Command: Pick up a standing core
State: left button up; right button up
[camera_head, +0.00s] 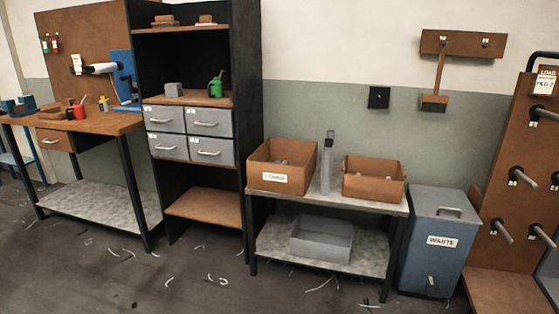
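No core can be made out for certain. A cardboard box (267,181) with a white label too small to read surely stands at the left on the low metal table (330,198). Small pale pieces (281,162) show inside it, mostly hidden by its walls. A second open cardboard box (373,190) stands at the right on the same table, its contents mostly hidden. A narrow upright grey post (327,165) with a darker top stands between the boxes. Neither of my grippers is in view.
A grey bin (321,254) sits on the table's lower shelf. A blue waste bin (441,220) stands right of the table, beside a brown peg rack (523,150). A shelf with drawers (210,121) and a workbench (75,122) stand left. The floor in front is open, with scattered scraps.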

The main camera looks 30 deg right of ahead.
aim_at(327, 162)
jog(key=z, duration=0.3)
jog(key=i, duration=1.75)
jog(key=z, duration=1)
